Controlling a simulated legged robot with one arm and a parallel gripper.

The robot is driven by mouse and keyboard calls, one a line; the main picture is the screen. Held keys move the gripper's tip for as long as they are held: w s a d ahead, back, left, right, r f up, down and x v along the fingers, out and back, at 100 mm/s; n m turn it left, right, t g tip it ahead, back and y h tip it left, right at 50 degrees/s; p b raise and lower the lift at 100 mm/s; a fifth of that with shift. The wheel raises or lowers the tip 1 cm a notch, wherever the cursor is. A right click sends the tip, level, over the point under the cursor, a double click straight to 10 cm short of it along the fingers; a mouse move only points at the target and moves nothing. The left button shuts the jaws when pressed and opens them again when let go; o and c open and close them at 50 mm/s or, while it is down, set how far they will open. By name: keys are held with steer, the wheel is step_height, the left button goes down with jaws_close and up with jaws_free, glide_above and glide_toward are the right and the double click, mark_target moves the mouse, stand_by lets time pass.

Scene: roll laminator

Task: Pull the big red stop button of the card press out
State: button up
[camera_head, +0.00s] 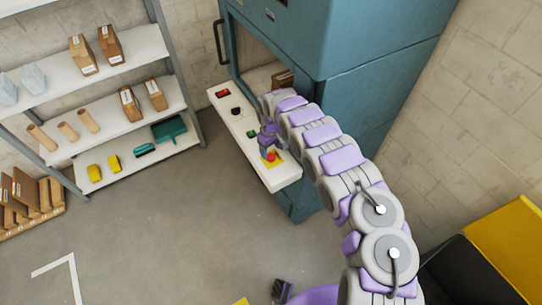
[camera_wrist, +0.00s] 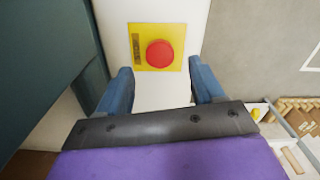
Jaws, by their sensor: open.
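The big red stop button (camera_wrist: 159,53) sits on a yellow square plate (camera_wrist: 176,31) on the white panel (camera_wrist: 185,92) of the card press, in the wrist view. In the head view the red button (camera_head: 271,156) shows small near the panel's front end. My gripper (camera_wrist: 163,75) is open, its two blue fingers apart, one to each side below the button in the picture. Nothing is between the fingers but bare panel. The teal card press (camera_head: 375,50) stands behind the panel. In the head view my gripper (camera_head: 269,148) is right at the button, partly hidden by my wrist.
The white panel also carries a red rocker switch (camera_head: 222,93), a black knob (camera_head: 236,111) and a green button (camera_head: 251,134). Shelves (camera_head: 85,58) with boxes, rolls and bins stand at the left. The grey floor (camera_head: 170,235) in front is largely clear.

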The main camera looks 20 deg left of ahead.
mark_target(271, 157)
step_height(271, 157, down, 3)
steer(key=shift+a+f, duration=0.1)
steer(key=shift+a, duration=0.05)
steer(key=shift+f+b, duration=0.3)
steer(key=shift+b, duration=0.05)
steer(key=shift+d+f, duration=0.2)
steer(key=shift+d, duration=0.2)
steer(key=shift+a, duration=0.1)
steer(key=shift+a+f, duration=0.1)
steer(key=shift+a, duration=0.1)
steer(key=c, duration=0.4)
steer(key=shift+d, duration=0.2)
jaws_close()
